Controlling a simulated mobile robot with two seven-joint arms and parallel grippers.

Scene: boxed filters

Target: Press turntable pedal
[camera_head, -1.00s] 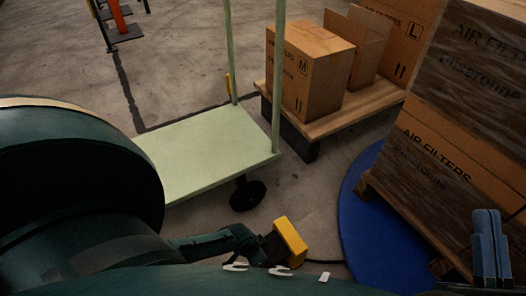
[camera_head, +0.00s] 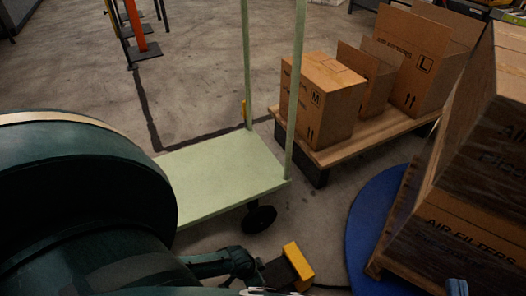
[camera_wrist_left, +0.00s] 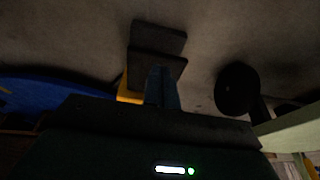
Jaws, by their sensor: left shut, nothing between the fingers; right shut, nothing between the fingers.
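The yellow pedal (camera_head: 298,262) is low on the floor, just left of the blue turntable (camera_head: 375,225). My left gripper (camera_head: 278,272) is shut and empty, low beside the pedal's left side. In the left wrist view its dark fingers (camera_wrist_left: 157,53) are close together, and the pedal (camera_wrist_left: 128,93) shows partly behind them. I cannot tell whether they touch it. The turntable (camera_wrist_left: 45,93) lies at the left there. My right gripper (camera_head: 457,287) shows only as a small blue tip at the bottom edge, shut and empty.
A wrapped stack of filter boxes (camera_head: 470,200) stands on a wooden pallet on the turntable. A pale green cart (camera_head: 225,175) with a black wheel (camera_head: 259,219) is behind the pedal. Another pallet (camera_head: 355,145) holds cardboard boxes. Bare floor lies beyond.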

